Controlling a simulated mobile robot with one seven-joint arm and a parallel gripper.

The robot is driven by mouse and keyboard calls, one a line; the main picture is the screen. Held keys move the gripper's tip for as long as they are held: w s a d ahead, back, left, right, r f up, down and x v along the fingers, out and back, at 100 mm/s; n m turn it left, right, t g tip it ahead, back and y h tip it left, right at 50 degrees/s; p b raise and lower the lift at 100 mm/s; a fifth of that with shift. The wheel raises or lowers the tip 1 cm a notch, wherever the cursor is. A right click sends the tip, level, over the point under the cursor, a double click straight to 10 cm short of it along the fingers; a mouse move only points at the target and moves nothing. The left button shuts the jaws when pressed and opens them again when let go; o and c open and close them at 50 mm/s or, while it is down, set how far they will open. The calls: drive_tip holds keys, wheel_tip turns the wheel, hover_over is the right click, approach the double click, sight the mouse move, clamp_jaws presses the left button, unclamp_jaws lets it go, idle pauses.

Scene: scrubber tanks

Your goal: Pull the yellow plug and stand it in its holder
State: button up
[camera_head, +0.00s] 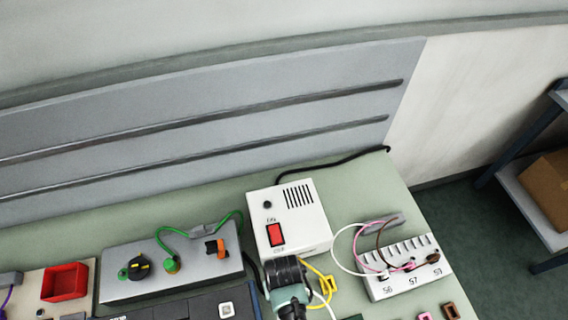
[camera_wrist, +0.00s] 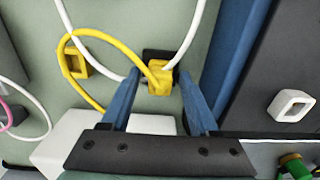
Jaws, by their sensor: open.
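In the wrist view the yellow plug (camera_wrist: 160,82) is a small block with a yellow cable looping from it to the left. It lies between the tips of my gripper (camera_wrist: 159,76), whose blue fingers are open, one on each side, with visible gaps. A dark block (camera_wrist: 154,56) shows just beyond the plug. A yellow square holder (camera_wrist: 74,66) with a dark opening stands to the left, partly crossed by the cable; it also shows in the head view (camera_head: 328,284). In the head view my gripper hides the plug.
A white box with a red switch (camera_head: 290,219) stands behind my gripper. A numbered terminal strip (camera_head: 409,281) with loose wires is at right. A grey box with a green cable (camera_head: 170,266) and a red bin (camera_head: 66,283) are at left. White cables run close by the plug.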

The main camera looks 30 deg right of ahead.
idle(0.9)
clamp_jaws()
idle(1.2)
drive_tip(key=o, duration=0.6)
unclamp_jaws()
wheel_tip(320, 180, up, 13)
drive_tip(key=shift+f+b, duration=0.1)
drive_tip(key=shift+b, duration=0.2)
drive_tip(key=shift+w, duration=0.1)
